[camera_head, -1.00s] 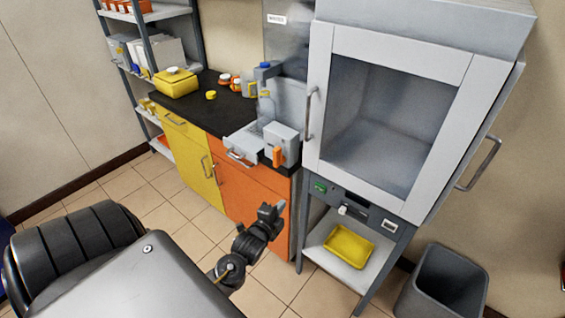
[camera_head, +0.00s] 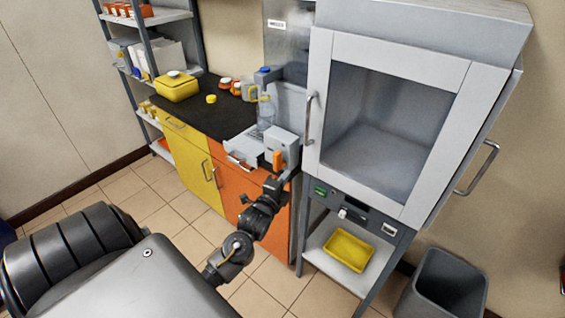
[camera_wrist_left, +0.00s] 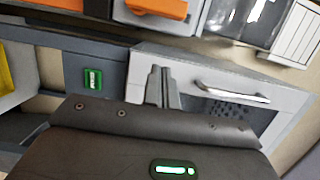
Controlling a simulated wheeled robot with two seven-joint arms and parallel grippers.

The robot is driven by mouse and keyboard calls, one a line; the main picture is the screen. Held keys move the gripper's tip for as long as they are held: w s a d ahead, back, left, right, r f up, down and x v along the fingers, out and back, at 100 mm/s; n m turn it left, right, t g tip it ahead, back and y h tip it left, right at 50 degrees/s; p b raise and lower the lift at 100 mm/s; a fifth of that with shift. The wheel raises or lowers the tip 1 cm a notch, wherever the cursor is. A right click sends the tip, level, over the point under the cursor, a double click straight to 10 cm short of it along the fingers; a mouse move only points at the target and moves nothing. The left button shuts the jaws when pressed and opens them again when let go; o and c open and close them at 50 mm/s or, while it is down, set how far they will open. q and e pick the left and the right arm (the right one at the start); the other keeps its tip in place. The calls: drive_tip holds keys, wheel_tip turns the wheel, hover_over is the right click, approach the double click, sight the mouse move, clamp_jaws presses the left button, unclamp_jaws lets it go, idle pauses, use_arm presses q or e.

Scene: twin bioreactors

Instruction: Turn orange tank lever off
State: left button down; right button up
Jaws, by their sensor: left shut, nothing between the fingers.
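The orange lever (camera_head: 277,160) stands upright on the front of a grey-white box (camera_head: 284,145) at the right end of the counter. In the left wrist view the lever (camera_wrist_left: 158,8) lies across the top edge, partly cut off. My left gripper (camera_head: 281,180) is just below the lever in the head view. In the left wrist view its fingers (camera_wrist_left: 162,72) are shut together and empty, with a visible gap between them and the lever. My right gripper is in neither view.
A clear bottle (camera_head: 265,112) stands behind the box. The glass-fronted cabinet (camera_head: 395,125) is close on the right, with a green switch (camera_head: 320,190) below it. The floor in front is open.

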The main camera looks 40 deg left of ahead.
sight(285, 164)
use_arm(q)
drive_tip(key=shift+w+a+p, duration=1.15)
drive_tip(key=shift+w+a, duration=1.25)
drive_tip(key=shift+a, duration=0.3)
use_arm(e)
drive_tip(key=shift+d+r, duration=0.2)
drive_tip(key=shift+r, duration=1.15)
